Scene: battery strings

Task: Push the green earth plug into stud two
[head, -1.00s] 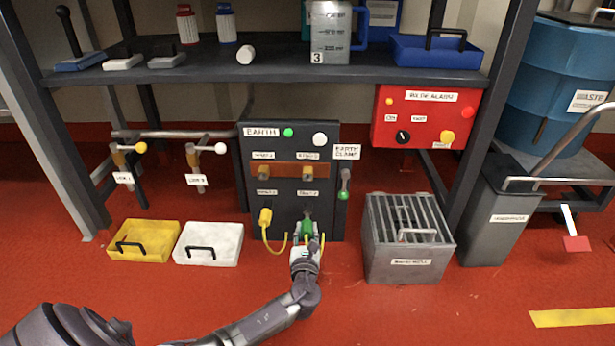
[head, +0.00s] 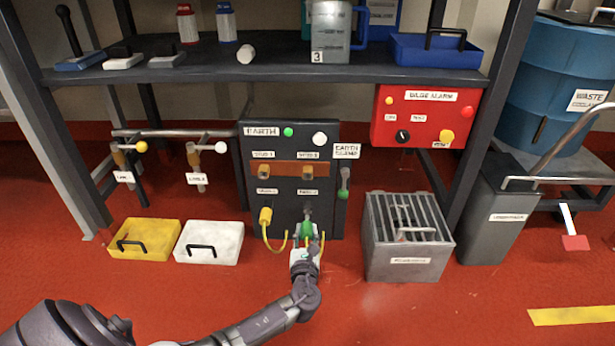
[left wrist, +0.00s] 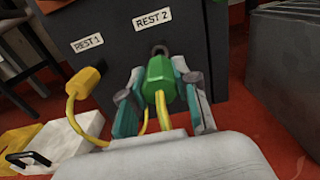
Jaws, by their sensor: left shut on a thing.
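My left gripper (head: 307,238) is shut on the green earth plug (left wrist: 158,80), which has a yellow cable. In the left wrist view the plug sits between the two fingers (left wrist: 160,95), in front of the dark post labelled REST 2 (left wrist: 160,48). Whether the plug still touches that post cannot be told. The yellow plug (head: 265,215) is at REST 1. Stud one (head: 264,172) and stud two (head: 308,172) stand on the copper bar, on the upper part of the dark EARTH cabinet (head: 275,210). My right gripper is not in view.
The green-handled earth clamp lever (head: 344,183) is at the cabinet's right side. A grey slatted box (head: 405,272) stands close on the right. A yellow tray (head: 127,255) and a white tray (head: 190,257) lie on the left. The red floor in front is mostly clear.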

